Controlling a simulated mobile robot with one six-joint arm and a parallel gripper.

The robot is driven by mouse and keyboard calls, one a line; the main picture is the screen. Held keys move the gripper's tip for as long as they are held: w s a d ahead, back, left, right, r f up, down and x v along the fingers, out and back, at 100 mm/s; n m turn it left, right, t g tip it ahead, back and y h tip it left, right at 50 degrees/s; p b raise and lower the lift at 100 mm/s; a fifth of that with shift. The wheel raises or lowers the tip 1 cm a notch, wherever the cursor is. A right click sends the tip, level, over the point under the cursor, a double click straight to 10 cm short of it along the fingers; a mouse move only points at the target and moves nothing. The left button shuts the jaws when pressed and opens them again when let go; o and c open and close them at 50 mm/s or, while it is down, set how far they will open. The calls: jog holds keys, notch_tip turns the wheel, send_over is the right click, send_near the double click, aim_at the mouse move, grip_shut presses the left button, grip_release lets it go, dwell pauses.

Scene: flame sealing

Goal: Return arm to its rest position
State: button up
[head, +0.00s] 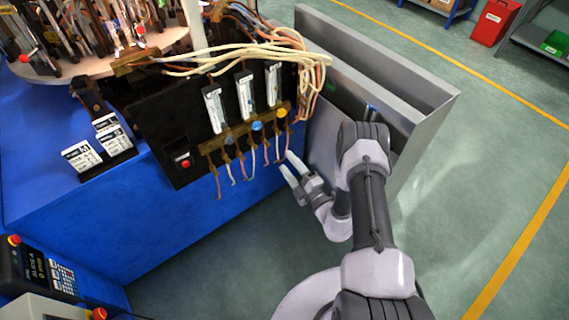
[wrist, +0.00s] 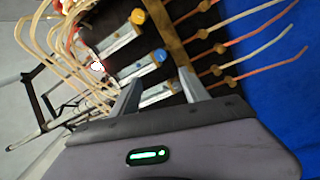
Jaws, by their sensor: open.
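My gripper (head: 290,170) is open and empty in the head view, at the lower right of a black flowmeter panel. Its two pale fingers point up and left toward the knobs and hoses. In the wrist view my gripper (wrist: 158,88) shows its fingers apart, with the panel beyond them. The panel carries several clear flow tubes, with a blue knob (head: 257,126) and a yellow knob (head: 282,113) below them. The blue knob (wrist: 159,56) and the yellow knob (wrist: 138,17) also show in the wrist view. I cannot tell whether a finger touches anything.
The blue machine body (head: 150,215) fills the left. A grey metal bin (head: 420,105) stands close behind my arm. Loose pale hoses (head: 235,50) arch over the panel, and thin tubes hang below it. Green floor (head: 480,190) is open at the right.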

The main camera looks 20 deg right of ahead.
jog(key=shift+s+d, duration=0.15)
dwell(0.3)
